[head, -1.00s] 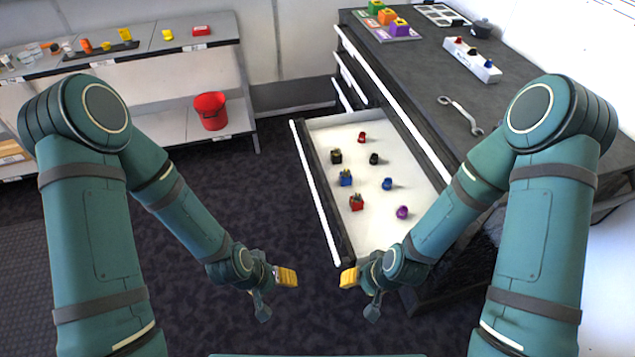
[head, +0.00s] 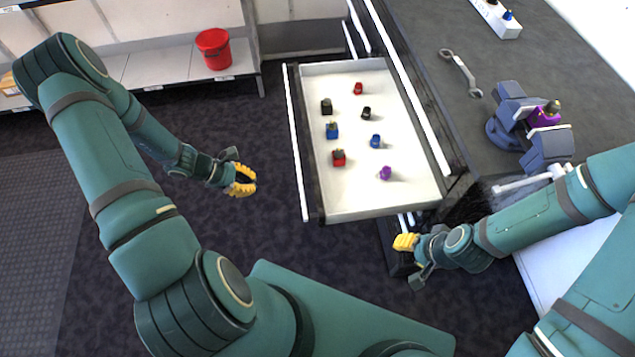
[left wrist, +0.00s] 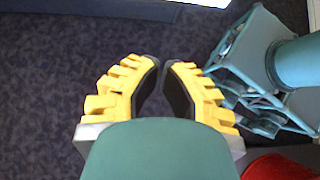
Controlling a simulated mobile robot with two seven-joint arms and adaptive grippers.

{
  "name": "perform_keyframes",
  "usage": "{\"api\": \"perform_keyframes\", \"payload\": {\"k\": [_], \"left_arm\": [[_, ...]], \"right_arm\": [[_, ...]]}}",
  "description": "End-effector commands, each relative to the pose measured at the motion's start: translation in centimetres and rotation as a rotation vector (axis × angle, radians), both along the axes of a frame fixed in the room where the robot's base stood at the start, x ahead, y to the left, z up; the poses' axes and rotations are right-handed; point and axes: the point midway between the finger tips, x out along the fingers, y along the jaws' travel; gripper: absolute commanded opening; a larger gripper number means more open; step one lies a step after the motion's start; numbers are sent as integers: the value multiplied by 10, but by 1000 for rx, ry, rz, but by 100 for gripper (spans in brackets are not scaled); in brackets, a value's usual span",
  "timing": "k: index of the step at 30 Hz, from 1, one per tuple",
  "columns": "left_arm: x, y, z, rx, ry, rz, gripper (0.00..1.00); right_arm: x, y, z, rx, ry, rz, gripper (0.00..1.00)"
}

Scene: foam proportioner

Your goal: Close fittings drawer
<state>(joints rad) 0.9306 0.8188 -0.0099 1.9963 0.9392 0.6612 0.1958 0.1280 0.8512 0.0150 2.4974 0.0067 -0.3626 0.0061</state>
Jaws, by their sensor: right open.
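The fittings drawer (head: 436,170) is pulled out of the workbench. Its white tray holds several small red, black, blue and purple fittings. The drawer's front with its long white handle strip (head: 297,140) faces left. My left gripper (head: 254,182) is over the dark floor, left of the drawer front and apart from it. In the left wrist view its yellow fingers (left wrist: 162,64) are apart with nothing between them. My right gripper (head: 397,243) is open near the drawer's near right corner, beside the workbench, and apart from the drawer as far as I can tell.
The workbench top (head: 440,30) carries a wrench (head: 461,72), a blue vise (head: 510,105) holding a purple part, and a white block (head: 494,17). A red bucket (head: 213,48) stands on a low shelf (head: 155,68). The floor left of the drawer is clear.

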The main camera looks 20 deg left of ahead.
Motion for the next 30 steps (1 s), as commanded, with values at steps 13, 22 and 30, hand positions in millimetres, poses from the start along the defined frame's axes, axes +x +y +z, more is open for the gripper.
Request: {"api": "perform_keyframes", "payload": {"k": [13,22,30], "left_arm": [[18,-14,-27,-35,-7,67,0],[40,-51,-67,-32,-7,65,0],[58,-78,-65,-30,-9,65,0]], "right_arm": [[-2,1,-7,2,4,5,47],[-5,1,-15,3,10,9,47],[-5,1,-16,3,12,10,47]]}}
